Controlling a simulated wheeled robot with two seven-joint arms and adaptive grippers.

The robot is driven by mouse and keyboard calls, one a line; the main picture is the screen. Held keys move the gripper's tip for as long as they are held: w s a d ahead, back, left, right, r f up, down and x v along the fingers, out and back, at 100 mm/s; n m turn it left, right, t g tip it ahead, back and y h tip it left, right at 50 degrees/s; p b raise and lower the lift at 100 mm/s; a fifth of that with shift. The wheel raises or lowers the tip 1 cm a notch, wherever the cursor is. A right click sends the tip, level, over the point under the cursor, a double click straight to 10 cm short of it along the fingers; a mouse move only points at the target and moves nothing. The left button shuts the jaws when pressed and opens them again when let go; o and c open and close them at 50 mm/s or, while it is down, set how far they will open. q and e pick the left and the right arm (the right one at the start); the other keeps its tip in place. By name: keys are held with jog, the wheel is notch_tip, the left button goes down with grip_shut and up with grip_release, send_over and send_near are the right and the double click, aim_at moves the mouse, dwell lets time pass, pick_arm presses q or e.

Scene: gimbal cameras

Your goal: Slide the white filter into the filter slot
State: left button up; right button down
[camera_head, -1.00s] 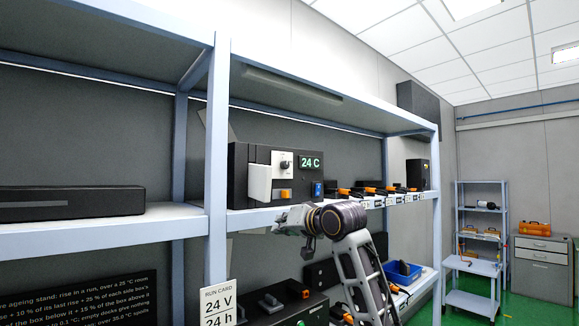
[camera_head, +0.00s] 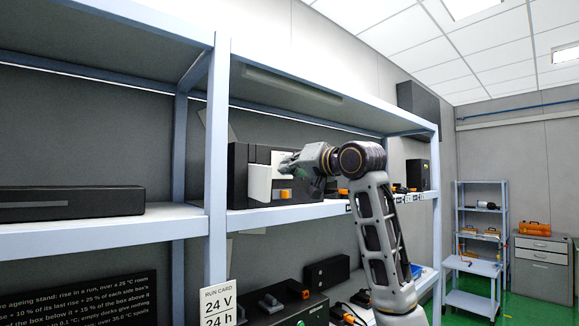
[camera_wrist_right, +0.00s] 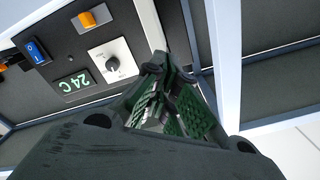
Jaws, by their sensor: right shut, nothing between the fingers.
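The white filter, a flat white panel (camera_head: 260,184), stands upright at the left part of the front of a black control box (camera_head: 238,175). It sticks out from the box front, and I cannot make out the slot itself. In the right wrist view the panel shows as a narrow white strip (camera_wrist_right: 149,24) just beyond the fingertips. My right gripper (camera_head: 284,163) is shut and empty, in front of the box, a little right of the panel's upper edge. In the wrist view its fingertips (camera_wrist_right: 157,68) are close to the panel's end; contact cannot be told. My left gripper is not in view.
The box has a knob on a white plate (camera_wrist_right: 113,62), a 24 C display (camera_wrist_right: 75,84), an orange part (camera_wrist_right: 95,17) and a blue switch (camera_wrist_right: 38,51). The box stands on a shelf (camera_head: 290,211) beside a pale upright post (camera_head: 217,130). Small devices line the shelf further right.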

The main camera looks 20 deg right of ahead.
aim_at(270, 167)
jog(key=shift+w, duration=0.15)
jog(key=p+x, duration=0.2)
jog(key=x, duration=0.3)
jog(key=shift+w+a, duration=0.15)
jog(key=shift+w, duration=0.2)
dwell(0.4)
jog(key=shift+x, duration=2.9)
dwell(2.5)
jog(key=shift+f, duration=0.1)
jog(key=shift+b+v, duration=0.7)
jog(key=shift+v, duration=0.55)
jog(key=shift+s, duration=0.3)
